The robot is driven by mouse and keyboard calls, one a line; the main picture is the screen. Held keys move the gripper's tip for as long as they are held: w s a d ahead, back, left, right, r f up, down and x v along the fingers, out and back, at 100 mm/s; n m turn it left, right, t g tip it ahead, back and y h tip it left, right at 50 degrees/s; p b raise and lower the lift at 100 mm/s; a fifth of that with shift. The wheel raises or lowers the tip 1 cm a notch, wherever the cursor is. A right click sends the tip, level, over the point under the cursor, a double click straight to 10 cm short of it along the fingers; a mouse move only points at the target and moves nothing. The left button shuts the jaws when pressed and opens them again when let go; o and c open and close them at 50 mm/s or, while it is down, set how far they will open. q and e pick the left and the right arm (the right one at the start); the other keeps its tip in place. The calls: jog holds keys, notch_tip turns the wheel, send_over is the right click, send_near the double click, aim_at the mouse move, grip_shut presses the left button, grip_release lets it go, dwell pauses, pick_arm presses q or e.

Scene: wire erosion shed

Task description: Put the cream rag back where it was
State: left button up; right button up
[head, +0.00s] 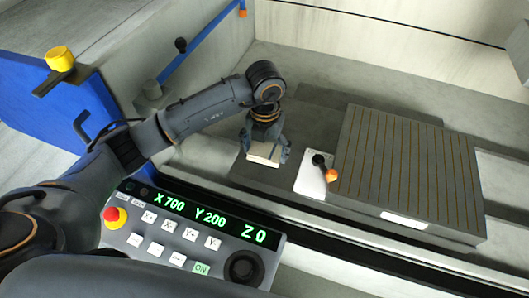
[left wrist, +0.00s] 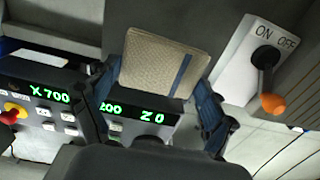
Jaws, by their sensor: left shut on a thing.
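The cream rag (head: 262,150) hangs in my left gripper (head: 264,156), over the dark grey surface left of the switch plate. In the left wrist view the rag (left wrist: 158,65) is a folded, woven square with a blue stripe near its right edge. The blue-grey fingers of my left gripper (left wrist: 158,92) are on either side of it, shut on it. I cannot tell whether the rag touches the surface beneath. My right gripper is not in view.
A control panel (head: 152,213) with green readouts, buttons and a red stop knob stands in front. A white ON/OFF plate (head: 311,180) with an orange-tipped lever (head: 331,175) is right of the rag. A grooved block (head: 405,165) lies beyond it. A yellow cup-like thing (head: 60,58) stands at left.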

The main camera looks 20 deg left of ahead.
aim_at(264, 155)
pick_arm(q)
jog(key=shift+w+a+f, duration=0.2)
jog(key=shift+w+f, duration=0.3)
jog(key=shift+f, duration=0.15)
notch_tip(264, 155, down, 3)
jog(key=shift+w+a+r+p, duration=0.1)
jog(key=shift+w+p, duration=0.05)
jog(key=shift+p, duration=0.75)
jog(key=shift+f, duration=0.4)
jog(key=shift+f, duration=0.25)
jog(key=o, duration=0.9)
jog(key=shift+c, duration=0.2)
jog(key=shift+r, duration=0.1)
